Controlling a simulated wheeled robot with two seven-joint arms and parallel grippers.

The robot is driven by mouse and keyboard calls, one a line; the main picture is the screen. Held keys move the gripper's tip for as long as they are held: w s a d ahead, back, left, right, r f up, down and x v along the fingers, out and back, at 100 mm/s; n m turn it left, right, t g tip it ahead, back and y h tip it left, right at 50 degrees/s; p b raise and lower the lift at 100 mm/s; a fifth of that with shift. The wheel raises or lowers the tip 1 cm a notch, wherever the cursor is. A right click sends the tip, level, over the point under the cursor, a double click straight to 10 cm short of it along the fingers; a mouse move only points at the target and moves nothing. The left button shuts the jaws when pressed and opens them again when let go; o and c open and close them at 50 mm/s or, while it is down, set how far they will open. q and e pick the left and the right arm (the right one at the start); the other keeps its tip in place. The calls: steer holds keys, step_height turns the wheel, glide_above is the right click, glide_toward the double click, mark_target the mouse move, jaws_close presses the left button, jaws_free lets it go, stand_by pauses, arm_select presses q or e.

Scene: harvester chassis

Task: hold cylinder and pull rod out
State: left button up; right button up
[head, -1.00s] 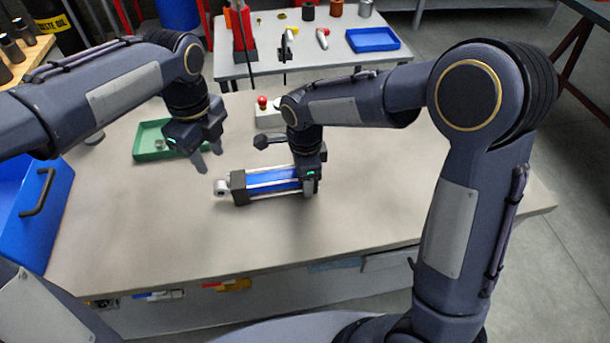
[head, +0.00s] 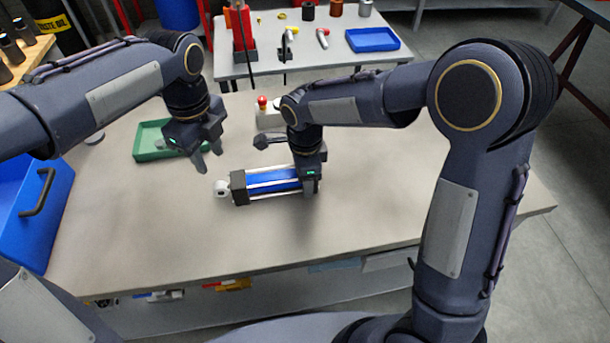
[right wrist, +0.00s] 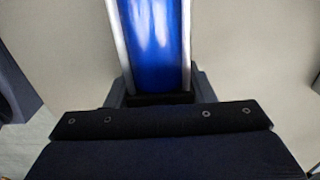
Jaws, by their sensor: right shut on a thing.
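The cylinder (head: 272,183) has a blue barrel with silver tie rods and a black end block. It lies on the workbench, and its barrel also shows in the right wrist view (right wrist: 153,40). The rod's pale round eye (head: 222,188) sticks out at the cylinder's left end, close to the block. My right gripper (head: 309,187) is shut on the cylinder's right end. In the right wrist view its fingers lie on both sides of the dark end cap (right wrist: 160,99). My left gripper (head: 209,163) is open and empty, above the bench, up and left of the rod eye.
A green tray (head: 147,155) with small parts lies behind my left gripper. A control box with a red button (head: 262,102) stands behind the cylinder. A blue box (head: 55,215) is at the left edge. The bench front (head: 200,245) is clear.

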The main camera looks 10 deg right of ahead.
mark_target(224, 185)
stand_by(0.3)
arm_select(q)
steer(key=shift+o, duration=1)
steer(key=f+n, duration=0.2)
steer(key=f, duration=0.1)
steer(key=f+n, duration=0.3)
steer(key=f, duration=0.1)
steer(key=d+f+n, duration=0.1)
steer(key=f+n, duration=0.1)
steer(key=f, duration=0.1)
steer(key=shift+f, duration=0.15)
jaws_close()
